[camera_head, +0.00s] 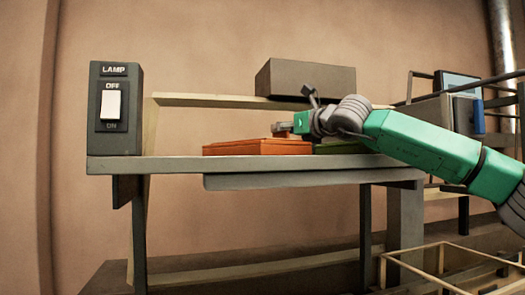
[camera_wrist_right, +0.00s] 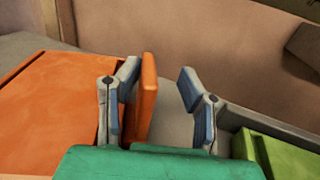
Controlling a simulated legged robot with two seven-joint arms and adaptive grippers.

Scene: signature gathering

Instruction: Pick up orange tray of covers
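The orange tray (camera_head: 257,147) sits on the grey shelf, left of a green tray (camera_head: 340,148). In the right wrist view the orange tray (camera_wrist_right: 45,115) fills the left side, with its raised end wall (camera_wrist_right: 147,95) standing between my fingers. My right gripper (camera_head: 283,129) is over the right end of the orange tray. In the wrist view its fingers (camera_wrist_right: 158,90) are spread, the left one close to the inner side of the wall and the right one clear of it. I cannot tell if the left finger touches. My left gripper is out of view.
A dark lamp switch box (camera_head: 115,108) stands at the shelf's left end. A brown box (camera_head: 305,78) sits on a higher ledge behind. The green tray (camera_wrist_right: 285,155) lies close on the right. The shelf (camera_head: 165,163) is bare between switch and orange tray.

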